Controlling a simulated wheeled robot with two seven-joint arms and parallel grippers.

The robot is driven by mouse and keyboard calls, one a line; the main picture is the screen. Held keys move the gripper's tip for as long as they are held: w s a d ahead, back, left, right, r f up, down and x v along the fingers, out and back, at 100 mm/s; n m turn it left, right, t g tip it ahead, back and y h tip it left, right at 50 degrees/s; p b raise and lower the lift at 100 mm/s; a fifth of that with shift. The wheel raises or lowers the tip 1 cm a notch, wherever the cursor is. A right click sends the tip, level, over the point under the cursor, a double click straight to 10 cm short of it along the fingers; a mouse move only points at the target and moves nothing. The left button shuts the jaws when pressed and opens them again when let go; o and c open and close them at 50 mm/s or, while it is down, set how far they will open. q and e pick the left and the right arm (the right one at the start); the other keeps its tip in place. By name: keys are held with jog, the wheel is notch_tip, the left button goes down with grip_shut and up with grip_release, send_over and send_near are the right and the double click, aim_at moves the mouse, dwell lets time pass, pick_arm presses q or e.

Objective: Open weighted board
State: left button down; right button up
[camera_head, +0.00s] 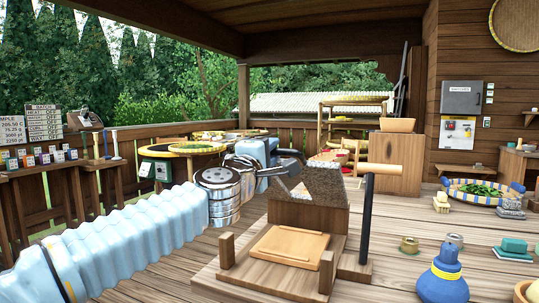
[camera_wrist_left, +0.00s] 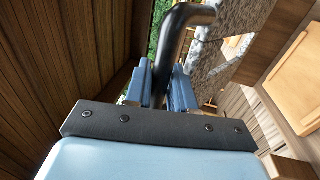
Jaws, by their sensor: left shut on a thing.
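The weighted board (camera_head: 325,183), a speckled grey stone slab, stands raised and tilted up at the back of a wooden press base (camera_head: 225,285). Its dark curved handle (camera_wrist_left: 182,45) sits between the blue fingers of my left gripper (camera_wrist_left: 163,85) in the left wrist view. My left gripper (camera_head: 277,172) also shows in the head view, at the left side of the slab, shut on the handle. A pale flat wooden plate (camera_head: 290,243) lies uncovered on the base in front. My right gripper is not in view.
A black post (camera_head: 366,220) with a wooden crossbar (camera_head: 381,168) stands right of the slab.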

pick_arm(q)
jog(key=shift+r, duration=0.1)
jog(key=c, duration=1.1)
grip_release()
jog(key=shift+s+a+f, duration=0.1)
jog(key=shift+s+f, duration=0.1)
jog(key=shift+s, duration=0.05)
jog(key=b+v, duration=0.2)
jog(key=v, duration=1.1)
jog(key=shift+s+b, duration=0.2)
jog(key=shift+b, duration=0.1)
jog(key=shift+r, duration=0.1)
